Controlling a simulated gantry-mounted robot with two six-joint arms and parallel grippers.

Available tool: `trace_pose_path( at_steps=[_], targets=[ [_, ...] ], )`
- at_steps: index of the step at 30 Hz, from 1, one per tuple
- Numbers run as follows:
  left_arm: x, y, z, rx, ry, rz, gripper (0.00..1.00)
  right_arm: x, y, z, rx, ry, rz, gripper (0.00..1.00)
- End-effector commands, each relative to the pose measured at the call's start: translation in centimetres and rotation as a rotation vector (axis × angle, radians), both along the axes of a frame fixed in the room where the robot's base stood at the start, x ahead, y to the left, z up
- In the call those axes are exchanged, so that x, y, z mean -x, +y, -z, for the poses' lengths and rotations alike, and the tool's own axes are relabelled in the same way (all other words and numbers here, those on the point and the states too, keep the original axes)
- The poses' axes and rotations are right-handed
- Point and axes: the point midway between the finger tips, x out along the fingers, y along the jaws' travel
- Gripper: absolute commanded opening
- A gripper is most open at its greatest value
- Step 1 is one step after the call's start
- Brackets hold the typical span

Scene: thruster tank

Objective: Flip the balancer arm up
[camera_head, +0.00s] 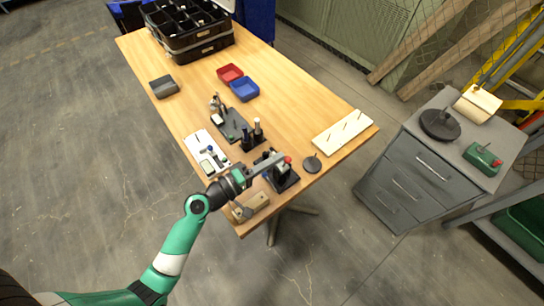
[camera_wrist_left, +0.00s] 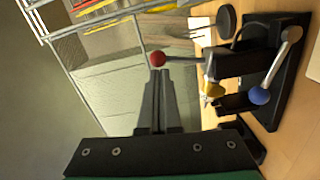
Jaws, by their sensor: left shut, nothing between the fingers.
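The balancer arm device is a black fixture (camera_head: 281,182) at the near right end of the table. In the left wrist view it shows as a black base (camera_wrist_left: 290,75) with a silver rod (camera_wrist_left: 185,61) ending in a red ball knob (camera_wrist_left: 157,59). It also bears a yellow knob (camera_wrist_left: 214,90), a blue ball (camera_wrist_left: 260,96) and a silver lever (camera_wrist_left: 285,50). Which of these is the balancer arm I cannot tell for certain. My left gripper (camera_head: 282,159) is shut and empty, its fingertips (camera_wrist_left: 159,72) close by the red knob. Whether they touch is unclear. My right gripper is not in view.
Beside the fixture are a white board with parts (camera_head: 196,142), a wooden block (camera_head: 250,207), a black disc (camera_head: 312,164) and a pegged white board (camera_head: 343,131). Red (camera_head: 229,73) and blue (camera_head: 244,89) trays lie farther back. A grey drawer cabinet (camera_head: 410,170) stands right.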

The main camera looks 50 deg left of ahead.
Motion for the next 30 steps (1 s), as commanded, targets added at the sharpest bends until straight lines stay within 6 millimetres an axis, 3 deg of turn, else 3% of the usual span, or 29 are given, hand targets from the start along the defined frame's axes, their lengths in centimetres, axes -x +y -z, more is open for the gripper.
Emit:
trace_pose_path(
  at_steps=[30],
  targets=[
    [0.4, -3.6, 1.0, -0.506, -0.045, 0.001, 0.0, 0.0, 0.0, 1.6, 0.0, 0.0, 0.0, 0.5]
  ],
)
